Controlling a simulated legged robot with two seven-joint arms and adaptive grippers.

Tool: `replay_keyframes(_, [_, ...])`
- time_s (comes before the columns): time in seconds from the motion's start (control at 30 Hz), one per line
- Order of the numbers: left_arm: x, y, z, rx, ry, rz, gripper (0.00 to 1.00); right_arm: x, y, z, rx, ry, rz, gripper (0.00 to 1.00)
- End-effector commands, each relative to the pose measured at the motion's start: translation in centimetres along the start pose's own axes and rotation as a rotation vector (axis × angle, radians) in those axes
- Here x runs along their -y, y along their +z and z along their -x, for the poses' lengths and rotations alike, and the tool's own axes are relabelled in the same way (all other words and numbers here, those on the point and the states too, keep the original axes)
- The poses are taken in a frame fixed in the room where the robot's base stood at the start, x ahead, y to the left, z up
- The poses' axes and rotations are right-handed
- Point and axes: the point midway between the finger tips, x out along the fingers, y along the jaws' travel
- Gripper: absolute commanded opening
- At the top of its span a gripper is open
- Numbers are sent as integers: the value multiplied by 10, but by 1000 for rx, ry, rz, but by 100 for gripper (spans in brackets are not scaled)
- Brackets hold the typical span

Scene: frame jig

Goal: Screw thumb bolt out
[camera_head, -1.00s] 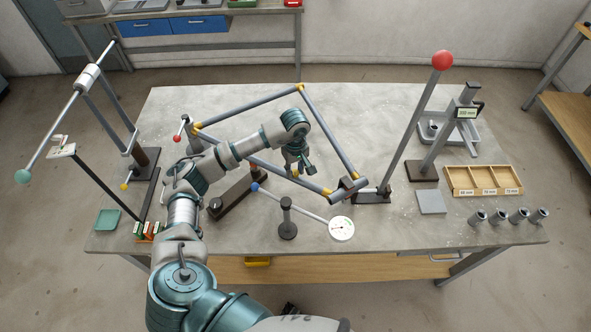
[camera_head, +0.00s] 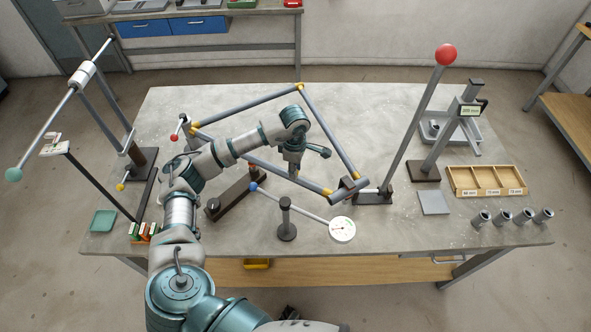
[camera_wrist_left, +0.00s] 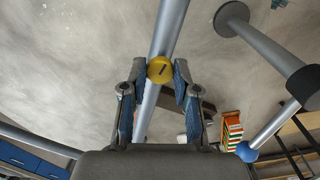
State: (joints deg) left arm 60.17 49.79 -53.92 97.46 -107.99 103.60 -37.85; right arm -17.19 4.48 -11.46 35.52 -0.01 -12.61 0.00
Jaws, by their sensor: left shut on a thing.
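The yellow round head of the thumb bolt (camera_wrist_left: 160,69) sits against a grey tube (camera_wrist_left: 168,25) in the left wrist view. My left gripper (camera_wrist_left: 160,72) is shut on it, one blue-padded finger on each side. In the head view my left gripper (camera_head: 293,170) points down at the near long tube of the tilted grey frame (camera_head: 262,164). The frame has yellow corner joints. My arm and gripper hide most of the bolt there. My right gripper is not in view.
A red-ball lever (camera_head: 445,55) rises at the right. A wooden tray (camera_head: 484,193) and several grey cylinders (camera_head: 502,216) lie at the right. The table's back right is partly clear.

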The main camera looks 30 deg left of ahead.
Motion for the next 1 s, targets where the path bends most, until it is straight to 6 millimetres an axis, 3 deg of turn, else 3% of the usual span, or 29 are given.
replay_keyframes(1.0, [1, -2, -1, -6, 1, 967, 0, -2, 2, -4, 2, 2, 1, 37])
